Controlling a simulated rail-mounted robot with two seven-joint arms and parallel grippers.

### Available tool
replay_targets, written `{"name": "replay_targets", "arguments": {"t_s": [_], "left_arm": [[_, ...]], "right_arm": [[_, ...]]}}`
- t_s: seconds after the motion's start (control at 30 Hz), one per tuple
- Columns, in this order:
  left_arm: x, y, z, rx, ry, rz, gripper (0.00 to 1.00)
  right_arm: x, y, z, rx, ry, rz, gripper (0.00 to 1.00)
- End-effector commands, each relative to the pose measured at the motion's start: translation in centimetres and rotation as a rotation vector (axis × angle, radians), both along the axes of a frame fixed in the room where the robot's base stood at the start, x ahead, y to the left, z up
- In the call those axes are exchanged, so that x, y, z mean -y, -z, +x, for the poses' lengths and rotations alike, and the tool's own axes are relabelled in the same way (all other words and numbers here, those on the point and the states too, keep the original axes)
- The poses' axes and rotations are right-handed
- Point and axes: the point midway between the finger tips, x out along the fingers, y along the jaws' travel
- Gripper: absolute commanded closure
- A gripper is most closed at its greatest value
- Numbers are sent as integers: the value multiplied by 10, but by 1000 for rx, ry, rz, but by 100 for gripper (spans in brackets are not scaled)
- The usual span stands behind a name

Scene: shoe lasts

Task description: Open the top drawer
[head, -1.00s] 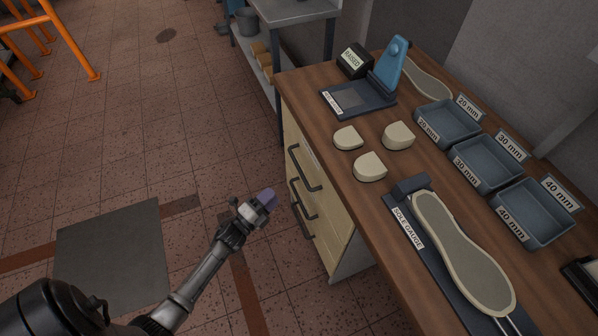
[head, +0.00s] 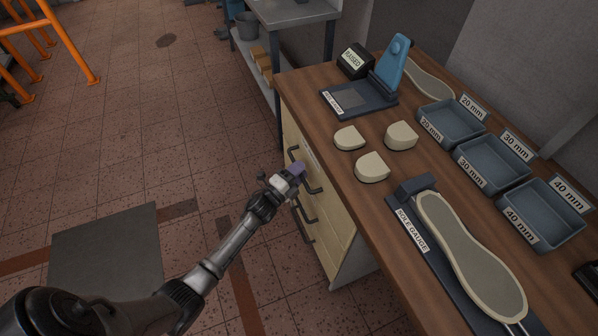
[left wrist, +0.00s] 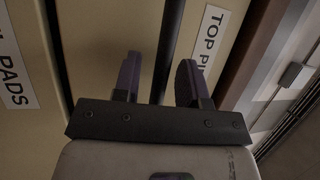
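The cabinet under the bench has a cream top drawer (head: 298,136), which looks closed. Its dark bar handle (head: 315,187) is partly hidden behind my left gripper (head: 299,171) in the head view. In the left wrist view, my left gripper (left wrist: 158,80) is open, its two purple-grey fingers apart. The dark handle (left wrist: 171,35) runs between and beyond the fingers, and I cannot tell whether they touch it. A label (left wrist: 208,35) starting "TOP" is on the drawer face (left wrist: 142,25). My right gripper is not in view.
Lower drawer handles (head: 304,222) sit below. The wooden bench top (head: 345,205) overhangs the drawers and carries pale heel pads (head: 372,167), a sole gauge (head: 412,235) and blue trays (head: 540,214).

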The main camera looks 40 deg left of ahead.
Motion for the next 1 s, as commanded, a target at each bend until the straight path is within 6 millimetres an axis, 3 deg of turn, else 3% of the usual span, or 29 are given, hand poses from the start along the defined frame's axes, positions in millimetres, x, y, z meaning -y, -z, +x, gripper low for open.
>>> {"name": "replay_targets", "arguments": {"t_s": [0.27,0.7,1.0], "left_arm": [[0,0,1,0,0,0,61],[0,0,1,0,0,1,100],[0,0,1,0,0,1,100]], "right_arm": [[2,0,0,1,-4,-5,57],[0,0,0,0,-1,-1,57],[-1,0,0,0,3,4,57]]}}
